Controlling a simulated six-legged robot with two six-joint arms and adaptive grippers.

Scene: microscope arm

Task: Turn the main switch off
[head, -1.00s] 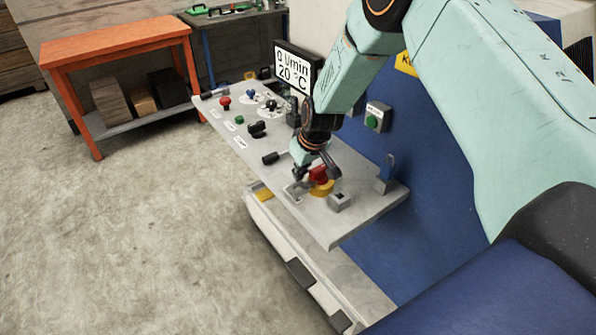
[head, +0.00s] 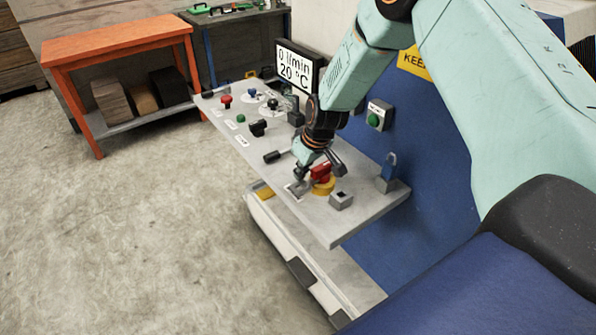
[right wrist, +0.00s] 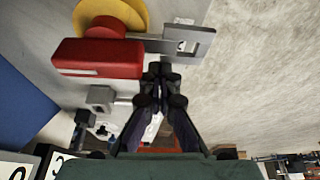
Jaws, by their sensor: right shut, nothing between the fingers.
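The main switch, a red handle (head: 320,172) on a yellow round base (head: 323,187), sits near the front end of the grey slanted panel (head: 367,213). In the right wrist view the red handle (right wrist: 97,58) lies crosswise at the upper left, with the yellow base (right wrist: 118,12) beyond it. My right gripper (head: 301,171) is close beside the handle, on its left in the head view. In the right wrist view its fingertips (right wrist: 160,72) are together and empty, just right of the handle's end; whether they touch it is unclear. My left gripper is not in view.
A grey slotted bracket (right wrist: 190,42) is close to the fingertips. Several knobs and a display (head: 295,67) are farther up the panel. Open floor (head: 130,230) lies left.

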